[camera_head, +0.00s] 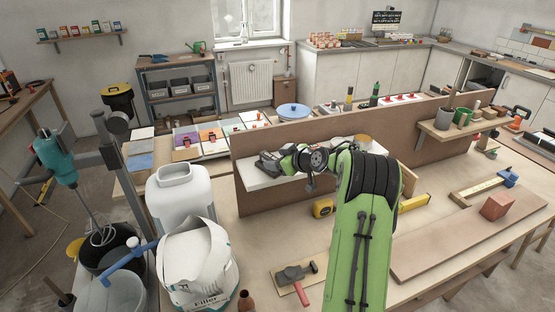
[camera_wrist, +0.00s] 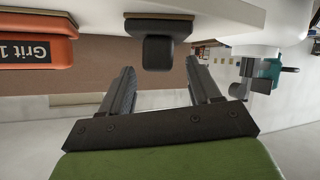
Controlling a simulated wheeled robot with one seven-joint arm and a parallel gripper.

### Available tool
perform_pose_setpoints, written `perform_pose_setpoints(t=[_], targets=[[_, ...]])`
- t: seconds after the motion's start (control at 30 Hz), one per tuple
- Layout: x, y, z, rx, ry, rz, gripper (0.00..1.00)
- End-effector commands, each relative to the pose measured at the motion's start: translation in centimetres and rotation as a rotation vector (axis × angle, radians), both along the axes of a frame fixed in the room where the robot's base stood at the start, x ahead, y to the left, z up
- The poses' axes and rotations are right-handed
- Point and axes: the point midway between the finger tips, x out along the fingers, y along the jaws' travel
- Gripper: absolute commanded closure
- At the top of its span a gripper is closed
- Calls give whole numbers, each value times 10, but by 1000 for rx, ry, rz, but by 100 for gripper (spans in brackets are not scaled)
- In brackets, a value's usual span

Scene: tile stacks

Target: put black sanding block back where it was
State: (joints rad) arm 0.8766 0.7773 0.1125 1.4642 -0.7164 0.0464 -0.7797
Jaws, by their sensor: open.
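The black sanding block (camera_wrist: 148,50) is in the wrist view at the top centre, against a white shelf surface (camera_wrist: 220,14). My gripper (camera_wrist: 159,66) is open, its two dark fingers apart. The block is ahead of the gap between the fingertips, a little nearer the left one; no finger is seen closed on it. In the head view, my gripper (camera_head: 267,163) is at the white shelf (camera_head: 252,181) on the brown partition board. The black block cannot be told apart from the dark gripper there.
An orange block marked "Grit 1" (camera_wrist: 38,46) is left of the black block in the wrist view. The brown partition board (camera_head: 300,187) rises beside my arm. A yellow tape measure (camera_head: 322,208) and a hammer (camera_head: 294,274) lie on the bench below.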

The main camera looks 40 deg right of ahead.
Motion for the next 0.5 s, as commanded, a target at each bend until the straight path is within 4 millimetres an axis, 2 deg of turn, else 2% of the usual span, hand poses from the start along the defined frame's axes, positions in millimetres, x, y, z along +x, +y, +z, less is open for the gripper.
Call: perform_pose_setpoints(t=[0.3,0.5], targets=[[-75,-9,36,-4,-1,-8,38],[-100,-10,49,-2,0,-5,38]])
